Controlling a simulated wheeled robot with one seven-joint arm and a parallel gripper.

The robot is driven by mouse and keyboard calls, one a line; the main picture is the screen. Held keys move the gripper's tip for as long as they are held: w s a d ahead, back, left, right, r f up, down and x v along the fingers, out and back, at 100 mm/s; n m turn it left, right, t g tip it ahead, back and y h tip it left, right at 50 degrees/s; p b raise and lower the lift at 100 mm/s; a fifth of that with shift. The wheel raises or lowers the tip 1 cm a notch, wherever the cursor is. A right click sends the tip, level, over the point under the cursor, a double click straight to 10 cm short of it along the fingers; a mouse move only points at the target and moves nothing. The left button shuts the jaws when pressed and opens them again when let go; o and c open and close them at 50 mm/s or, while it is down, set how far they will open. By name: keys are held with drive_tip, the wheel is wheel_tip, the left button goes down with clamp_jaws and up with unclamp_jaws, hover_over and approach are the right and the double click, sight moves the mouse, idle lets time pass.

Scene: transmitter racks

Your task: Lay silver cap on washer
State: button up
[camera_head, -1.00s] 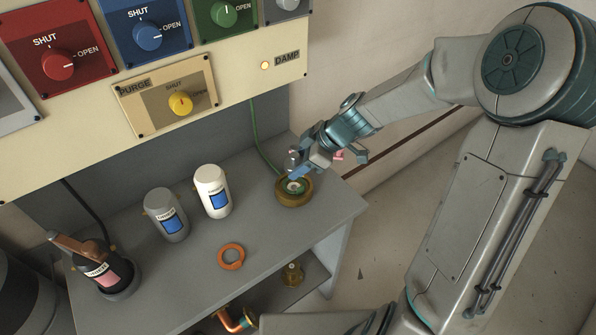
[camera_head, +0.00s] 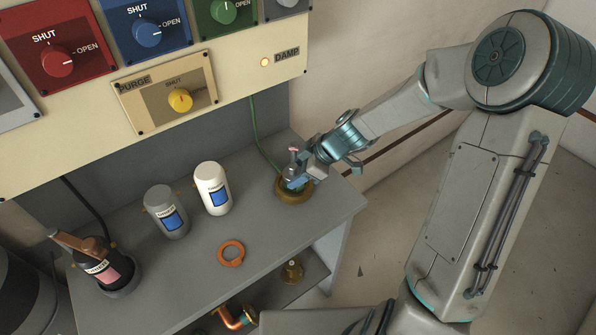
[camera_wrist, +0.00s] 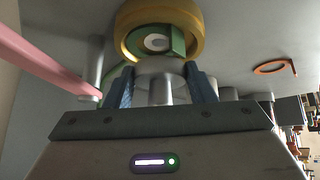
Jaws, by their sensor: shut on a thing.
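My gripper (camera_head: 296,180) is shut on the silver cap (camera_wrist: 160,68), low beside a brass ring fitting (camera_head: 294,196) at the right end of the grey bench. In the wrist view the cap sits between the two blue fingers, its broad end toward the brass fitting (camera_wrist: 182,18). Inside the fitting I see green and a pale disc with a grey centre (camera_wrist: 155,42), which looks like a washer. The cap overlaps the fitting's near edge in that view; I cannot tell whether they touch. In the head view my gripper partly hides the fitting's inside.
An orange ring (camera_head: 231,254) lies flat on the bench (camera_head: 200,275). A white canister (camera_head: 212,186), a grey canister (camera_head: 166,210) and a dark bottle (camera_head: 104,262) stand to the left. A green cable (camera_head: 255,135) hangs behind the fitting. The valve panel (camera_head: 235,70) overhangs the back.

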drive_tip(key=shift+f, duration=0.25)
drive_tip(key=o, duration=1.1)
drive_tip(key=shift+r, duration=0.1)
drive_tip(key=shift+o, duration=0.2)
drive_tip(key=shift+d+r+p, duration=0.1)
drive_tip(key=shift+r+p, duration=0.5)
drive_tip(key=shift+r, duration=0.1)
drive_tip(key=b+v, duration=0.1)
drive_tip(key=v, duration=1)
drive_tip(key=s+d+r+m+h, duration=0.2)
drive_tip(key=s+d+m+h, duration=0.1)
drive_tip(key=s+m, duration=0.5)
drive_tip(key=s+d+r+m+t+h, duration=0.1)
drive_tip(key=s+d+r+m+h, duration=0.2)
drive_tip(key=s+m, duration=0.5)
drive_tip(key=shift+s+d+h, duration=0.35)
drive_tip(key=shift+s+h, duration=0.15)
drive_tip(key=shift+s, duration=0.6)
